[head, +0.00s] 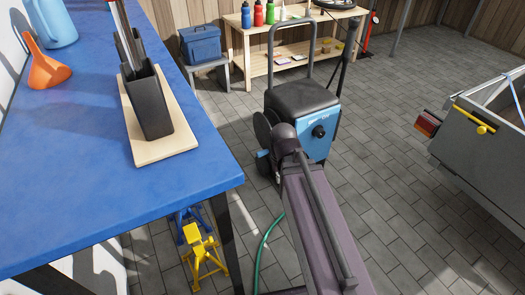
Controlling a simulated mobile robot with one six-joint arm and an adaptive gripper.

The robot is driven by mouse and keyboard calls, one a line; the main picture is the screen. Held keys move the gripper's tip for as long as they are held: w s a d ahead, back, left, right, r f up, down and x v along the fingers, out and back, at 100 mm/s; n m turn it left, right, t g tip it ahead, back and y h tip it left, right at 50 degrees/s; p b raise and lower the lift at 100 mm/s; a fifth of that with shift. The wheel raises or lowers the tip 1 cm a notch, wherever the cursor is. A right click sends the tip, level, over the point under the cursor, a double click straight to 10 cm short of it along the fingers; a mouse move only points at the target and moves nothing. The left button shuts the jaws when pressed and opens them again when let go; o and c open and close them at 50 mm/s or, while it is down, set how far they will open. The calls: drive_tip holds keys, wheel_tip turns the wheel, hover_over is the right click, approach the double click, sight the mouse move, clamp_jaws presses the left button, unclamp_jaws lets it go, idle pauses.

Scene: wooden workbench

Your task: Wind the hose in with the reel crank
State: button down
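A blue and black wheeled machine with a tall handle (313,125) stands on the paved floor in the middle of the head view. Dark round discs (262,127) show at its left side, possibly the reel; my arm covers part of this area. I cannot make out a crank. A green hose (263,245) lies curved on the floor left of my arm, its upper end passing out of sight near the arm. My arm reaches up from the bottom toward the machine. My gripper is not visible.
A blue-topped workbench (75,185) fills the left, bearing a black holder on a wooden board (178,142) and an orange funnel (46,68). Yellow (204,257) and blue stands sit beneath it. A grey trailer (485,140) stands right. Paved floor between is clear.

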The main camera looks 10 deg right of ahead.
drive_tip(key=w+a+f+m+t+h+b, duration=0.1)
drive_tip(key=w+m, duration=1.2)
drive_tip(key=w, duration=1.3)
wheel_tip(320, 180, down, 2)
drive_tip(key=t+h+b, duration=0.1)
drive_tip(key=b, duration=0.1)
drive_tip(key=shift+b, duration=0.4)
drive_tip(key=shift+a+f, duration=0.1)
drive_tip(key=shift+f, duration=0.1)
drive_tip(key=b, duration=1)
hover_over(263, 152)
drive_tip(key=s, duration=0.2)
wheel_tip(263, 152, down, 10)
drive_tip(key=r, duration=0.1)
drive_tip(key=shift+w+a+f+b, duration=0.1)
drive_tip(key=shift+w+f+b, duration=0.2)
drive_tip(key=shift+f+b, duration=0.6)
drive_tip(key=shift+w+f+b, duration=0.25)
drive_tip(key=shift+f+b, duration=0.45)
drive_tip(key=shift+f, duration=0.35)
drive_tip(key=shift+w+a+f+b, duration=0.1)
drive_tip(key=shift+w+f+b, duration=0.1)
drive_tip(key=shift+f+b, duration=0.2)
